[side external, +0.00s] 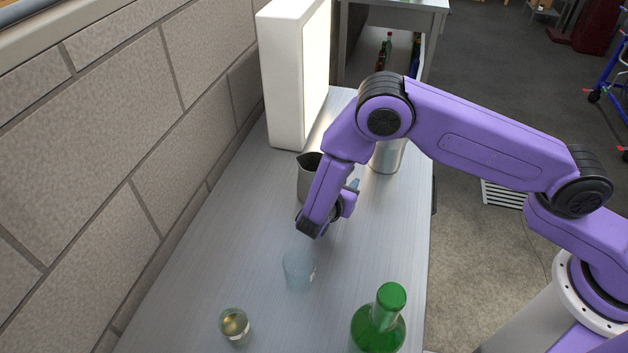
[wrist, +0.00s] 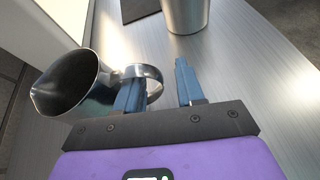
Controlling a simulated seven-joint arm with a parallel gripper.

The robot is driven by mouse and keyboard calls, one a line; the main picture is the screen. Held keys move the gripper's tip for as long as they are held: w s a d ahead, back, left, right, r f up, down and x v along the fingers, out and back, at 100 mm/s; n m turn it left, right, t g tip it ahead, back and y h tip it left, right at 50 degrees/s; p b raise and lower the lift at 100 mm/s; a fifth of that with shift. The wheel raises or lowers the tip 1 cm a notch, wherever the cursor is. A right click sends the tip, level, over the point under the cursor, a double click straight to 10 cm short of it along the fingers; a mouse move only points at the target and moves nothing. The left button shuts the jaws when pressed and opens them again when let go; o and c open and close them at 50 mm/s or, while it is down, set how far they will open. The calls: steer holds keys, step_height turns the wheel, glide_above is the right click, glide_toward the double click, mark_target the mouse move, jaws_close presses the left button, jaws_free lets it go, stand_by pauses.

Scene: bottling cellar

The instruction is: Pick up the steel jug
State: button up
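The steel jug (side external: 306,178) stands upright on the metal bench, partly hidden behind my forearm in the side view. In the wrist view the jug (wrist: 72,84) is at left, with its dark mouth showing and its loop handle (wrist: 153,72) pointing right. My gripper (wrist: 158,72) is open, with its two blue fingers apart. The left finger overlaps the handle loop in the picture; I cannot tell whether it is inside the loop or touching it. The right finger is clear to the right of the handle. In the side view my gripper (side external: 353,186) is mostly hidden by the arm.
A steel cylindrical vessel (side external: 388,156) stands just beyond my gripper. A white light panel (side external: 283,80) stands behind the jug by the block wall. A clear glass (side external: 299,271), a glass with yellowish liquid (side external: 235,325) and a green bottle (side external: 379,327) stand on the near bench.

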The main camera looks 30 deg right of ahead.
jaws_close()
stand_by(1.4)
